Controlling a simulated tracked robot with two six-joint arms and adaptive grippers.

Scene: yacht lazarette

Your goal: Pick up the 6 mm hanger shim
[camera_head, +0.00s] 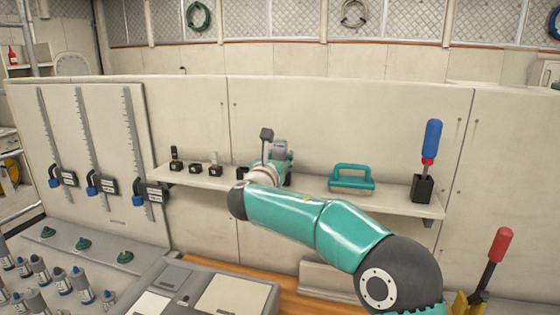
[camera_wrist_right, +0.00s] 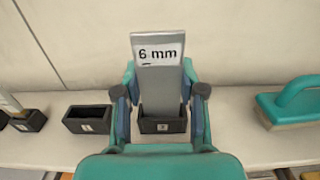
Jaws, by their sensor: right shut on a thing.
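The 6 mm hanger shim (camera_wrist_right: 159,75) is a grey plate with a white "6 mm" label at its top. It stands between the fingers of my right gripper (camera_wrist_right: 160,88), which is shut on it. In the head view the gripper (camera_head: 280,163) is at the wall shelf, largely behind my own arm, with the grey top of the shim (camera_head: 279,146) showing. In the wrist view a black holder (camera_wrist_right: 162,124) lies below the shim; I cannot tell whether the shim's lower end is inside it. My left gripper is out of view.
The shelf (camera_head: 393,202) carries several small black holders (camera_head: 195,169) on the left. A teal-handled float (camera_head: 352,178) and a blue-handled tool (camera_head: 431,143) in a black block stand on the right. A red-handled tool (camera_head: 500,245) rises at lower right.

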